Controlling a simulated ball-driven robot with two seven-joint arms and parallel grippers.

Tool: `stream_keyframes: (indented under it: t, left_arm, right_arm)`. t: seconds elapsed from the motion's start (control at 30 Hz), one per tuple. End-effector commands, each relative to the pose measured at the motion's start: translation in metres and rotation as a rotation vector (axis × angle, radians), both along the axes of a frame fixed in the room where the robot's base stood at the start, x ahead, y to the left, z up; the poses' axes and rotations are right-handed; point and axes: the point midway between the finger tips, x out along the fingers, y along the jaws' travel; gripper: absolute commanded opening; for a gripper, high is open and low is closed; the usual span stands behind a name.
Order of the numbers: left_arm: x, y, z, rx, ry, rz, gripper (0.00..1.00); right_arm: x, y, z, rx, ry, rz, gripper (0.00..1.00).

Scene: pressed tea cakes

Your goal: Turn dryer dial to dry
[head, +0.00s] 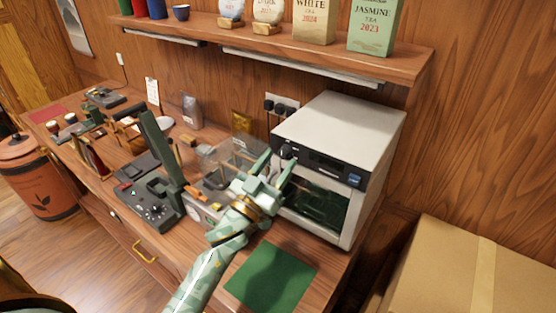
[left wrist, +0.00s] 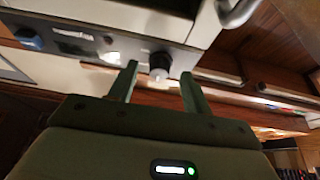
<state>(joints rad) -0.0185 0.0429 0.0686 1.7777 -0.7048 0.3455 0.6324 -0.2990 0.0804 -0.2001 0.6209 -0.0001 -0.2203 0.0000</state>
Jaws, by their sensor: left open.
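The dryer (head: 350,125) is a pale box with a dark front panel and a dark window, standing at the right end of the bench. Its dial (head: 287,151) is a dark knob at the left end of the panel. In the left wrist view the dial (left wrist: 160,66) has a pale front and lies between and just beyond the fingertips. My left gripper (head: 277,164) is open in front of the dial, one finger to each side. I cannot tell whether the fingers touch it. The dial's setting is too small to read. My right gripper is not in view.
A green mat (head: 271,277) lies in front of the dryer. A dark press-like device (head: 152,202) and a clear-covered machine (head: 212,170) stand to the left. A shelf (head: 400,64) with tea packages hangs above. A cardboard box (head: 455,270) is at the lower right.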

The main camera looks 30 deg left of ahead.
Motion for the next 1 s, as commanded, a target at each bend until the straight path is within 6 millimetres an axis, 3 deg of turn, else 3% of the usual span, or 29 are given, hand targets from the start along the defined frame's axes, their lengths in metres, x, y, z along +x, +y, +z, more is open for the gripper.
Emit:
stream_keyframes:
  t: [0.37,0.53,0.57,1.0]
  left_arm:
    - [0.0083,-0.0013,0.0033,0.0,0.0,0.0,0.49]
    - [0.0081,-0.0012,0.0032,0.0,0.0,0.0,0.07]
    - [0.0081,-0.0013,0.0032,0.0,0.0,0.0,0.05]
    - [0.008,-0.0001,0.0037,0.079,-0.01,-0.001,0.05]
  right_arm:
    - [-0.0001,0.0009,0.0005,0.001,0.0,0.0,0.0]
    - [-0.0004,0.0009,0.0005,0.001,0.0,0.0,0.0]
    - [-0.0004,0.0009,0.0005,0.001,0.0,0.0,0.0]
    - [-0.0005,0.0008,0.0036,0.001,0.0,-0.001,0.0]
